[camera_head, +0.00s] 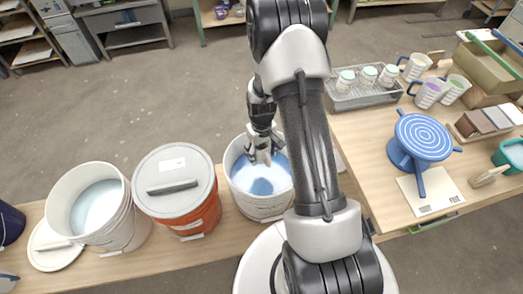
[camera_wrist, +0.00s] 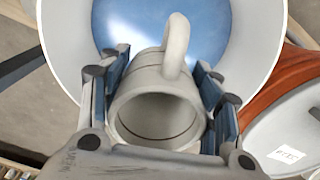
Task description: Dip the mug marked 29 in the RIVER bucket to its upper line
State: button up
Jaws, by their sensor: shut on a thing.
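My gripper (camera_head: 263,147) points down at the mouth of a white bucket (camera_head: 256,207) of blue glaze. It is shut on a pale grey mug (camera_head: 262,157). In the wrist view the mug (camera_wrist: 172,48) sits between blue-padded fingers (camera_wrist: 160,66), its open mouth facing the camera and its handle uppermost. A thin dark line runs around inside it. The blue glaze (camera_wrist: 215,30) lies beyond the mug. I cannot tell whether the mug touches the glaze. No number 29 shows on the mug, and the bucket's label is too small to read.
An orange bucket with a grey lid (camera_head: 178,181) stands close left of the blue-glaze bucket. An open white bucket (camera_head: 99,205) and a round lid (camera_head: 50,246) are farther left. The right table holds a rack of cups (camera_head: 364,88), other mugs (camera_head: 429,93) and a blue banding wheel (camera_head: 421,137).

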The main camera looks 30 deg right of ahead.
notch_tip(320, 180, down, 10)
jog(key=b, duration=0.6)
jog(key=shift+r+b, duration=0.2)
jog(key=shift+b, duration=0.2)
notch_tip(320, 180, down, 8)
jog(key=b, duration=0.1)
dwell(1.0)
dwell(0.4)
dwell(1.9)
notch_tip(320, 180, up, 8)
jog(key=p, duration=0.5)
jog(key=shift+r, duration=0.25)
jog(key=shift+p, duration=0.3)
dwell(1.4)
